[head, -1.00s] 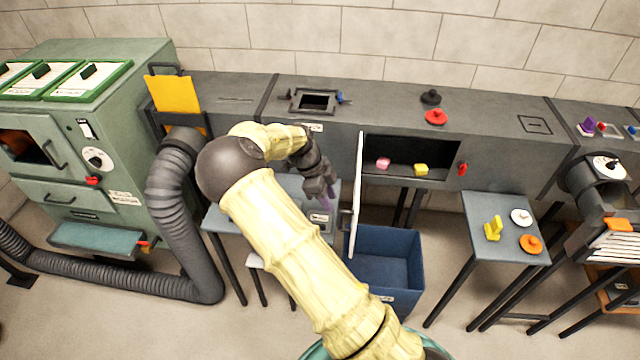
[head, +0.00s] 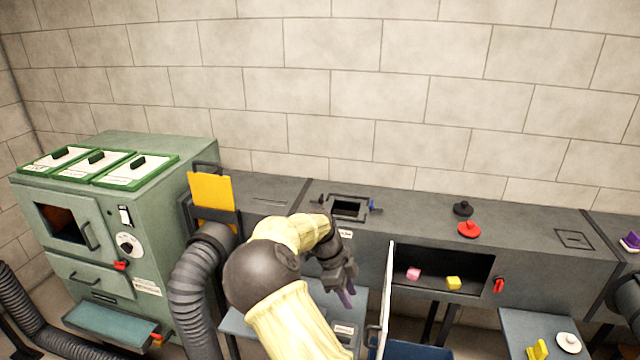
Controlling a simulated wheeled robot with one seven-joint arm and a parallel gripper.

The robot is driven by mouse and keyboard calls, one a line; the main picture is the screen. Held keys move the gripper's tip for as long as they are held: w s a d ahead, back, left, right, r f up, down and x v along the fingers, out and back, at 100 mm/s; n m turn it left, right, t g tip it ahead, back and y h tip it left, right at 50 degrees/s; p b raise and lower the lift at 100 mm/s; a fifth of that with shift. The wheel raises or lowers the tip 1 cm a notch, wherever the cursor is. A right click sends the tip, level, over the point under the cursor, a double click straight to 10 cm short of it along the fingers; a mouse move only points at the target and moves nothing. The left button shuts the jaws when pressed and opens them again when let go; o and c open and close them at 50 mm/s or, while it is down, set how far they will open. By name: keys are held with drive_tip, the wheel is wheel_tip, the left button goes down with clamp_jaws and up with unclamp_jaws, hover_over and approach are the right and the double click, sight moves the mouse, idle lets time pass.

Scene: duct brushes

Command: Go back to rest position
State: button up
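My gripper (head: 343,282) hangs at the end of my bent, cream-covered arm, in front of the dark duct and left of the open white door (head: 388,300). It points down over a small grey-blue table (head: 240,325). A narrow purple piece (head: 347,295) shows at its tip. I cannot tell whether this is a held thing or part of the fingers, nor whether the fingers are open or shut.
A blue bin (head: 410,350) stands below the door. A green cabinet (head: 165,215) and ribbed hose (head: 195,290) are at left. A side table (head: 515,325) is at right.

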drive_tip(key=s+d+r+n+t+y, duration=0.2)
drive_tip(key=s+r+n, duration=0.1)
drive_tip(key=s+n, duration=0.8)
drive_tip(key=s+d+r+n+t+y, duration=0.2)
drive_tip(key=s+r+n, duration=0.2)
drive_tip(key=s+n, duration=0.6)
drive_tip(key=shift+s+d+n, duration=0.4)
drive_tip(key=shift+s, duration=0.4)
drive_tip(key=shift+d, duration=0.1)
